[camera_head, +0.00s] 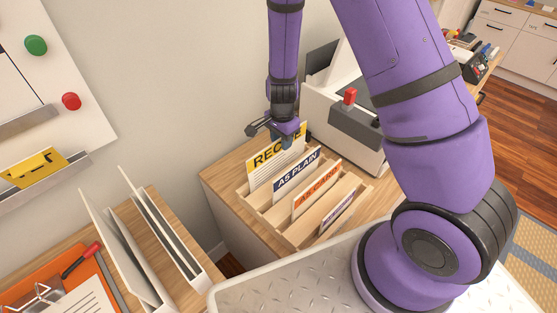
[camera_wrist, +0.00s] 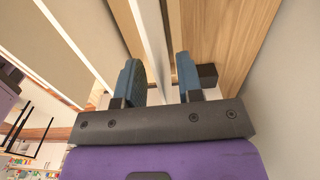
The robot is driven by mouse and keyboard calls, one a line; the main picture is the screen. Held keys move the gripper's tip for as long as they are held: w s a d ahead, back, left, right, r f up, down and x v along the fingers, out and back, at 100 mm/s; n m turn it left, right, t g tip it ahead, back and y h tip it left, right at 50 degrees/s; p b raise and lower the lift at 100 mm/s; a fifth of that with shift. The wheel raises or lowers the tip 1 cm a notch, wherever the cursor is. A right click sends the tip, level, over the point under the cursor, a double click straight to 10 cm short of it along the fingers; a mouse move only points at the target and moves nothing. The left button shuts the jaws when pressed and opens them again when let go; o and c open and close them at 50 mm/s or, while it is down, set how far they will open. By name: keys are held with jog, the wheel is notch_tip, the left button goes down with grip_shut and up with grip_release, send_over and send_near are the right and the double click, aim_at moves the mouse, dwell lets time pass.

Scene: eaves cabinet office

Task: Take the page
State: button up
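Several pages with headings stand in a slotted wooden sorter (camera_head: 257,208). The rearmost page (camera_head: 262,171) has a yellow heading reading "REC…", partly hidden by my gripper. In front of it stand a blue-headed page (camera_head: 297,178) reading "AS PLAIN", an orange-headed page (camera_head: 317,189) and a smaller purple-headed page (camera_head: 338,211). My gripper (camera_head: 288,136) points down at the top of the yellow-headed page. In the wrist view, its blue fingers (camera_wrist: 159,78) are apart, with a thin white page edge (camera_wrist: 150,35) running between them. I cannot tell whether either finger touches it.
A grey-and-white machine with a red handle (camera_head: 349,97) stands right behind the sorter. White upright folders (camera_head: 163,230) and an orange clipboard (camera_head: 75,272) are on the left desk. A whiteboard (camera_head: 60,70) hangs on the wall at left.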

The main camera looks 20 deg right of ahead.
aim_at(279, 160)
notch_tip(279, 160, down, 2)
jog(key=shift+f, duration=0.25)
jog(key=shift+c, duration=0.2)
grip_shut()
